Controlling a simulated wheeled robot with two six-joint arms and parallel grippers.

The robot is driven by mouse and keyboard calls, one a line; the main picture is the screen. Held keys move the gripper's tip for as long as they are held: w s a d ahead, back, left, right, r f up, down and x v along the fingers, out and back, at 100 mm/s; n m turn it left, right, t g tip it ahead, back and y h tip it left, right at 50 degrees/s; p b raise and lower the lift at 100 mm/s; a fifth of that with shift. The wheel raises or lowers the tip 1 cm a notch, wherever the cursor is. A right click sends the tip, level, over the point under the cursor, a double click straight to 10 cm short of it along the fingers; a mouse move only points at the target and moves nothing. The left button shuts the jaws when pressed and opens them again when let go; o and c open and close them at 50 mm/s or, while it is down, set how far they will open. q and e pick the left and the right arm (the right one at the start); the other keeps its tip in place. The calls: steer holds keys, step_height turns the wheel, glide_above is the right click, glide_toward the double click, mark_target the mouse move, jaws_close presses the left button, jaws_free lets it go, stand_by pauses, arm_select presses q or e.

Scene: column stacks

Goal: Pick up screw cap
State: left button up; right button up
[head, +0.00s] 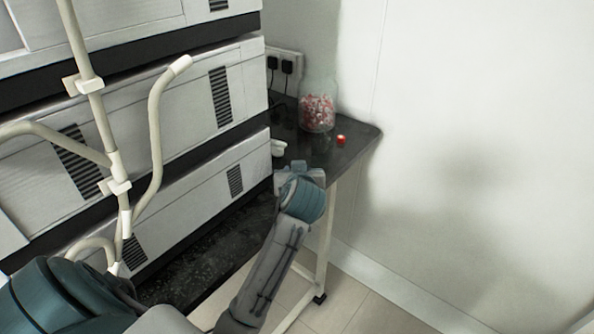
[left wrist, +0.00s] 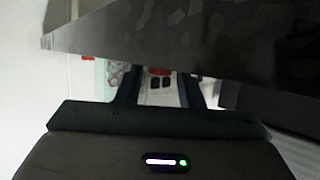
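My left gripper (head: 298,168) is at the near edge of the dark table in the head view. In the left wrist view its dark fingers (left wrist: 160,90) stand apart. A small white round piece (head: 278,148), possibly the screw cap, lies on the table just left of and beyond the gripper. A small red piece (head: 340,139) lies on the table near its right edge; I cannot tell which one is the screw cap. A red spot (left wrist: 160,71) shows between the fingers in the left wrist view, too small to identify. My right gripper is not in view.
A clear jar (head: 317,112) with red and white contents stands at the back of the dark table (head: 345,155). Wall sockets with black plugs (head: 286,67) are behind. Stacked white instrument units (head: 190,110) with pale tubes (head: 157,110) stand left. Floor is clear right of the table.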

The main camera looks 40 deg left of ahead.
arm_select(q)
jaws_close()
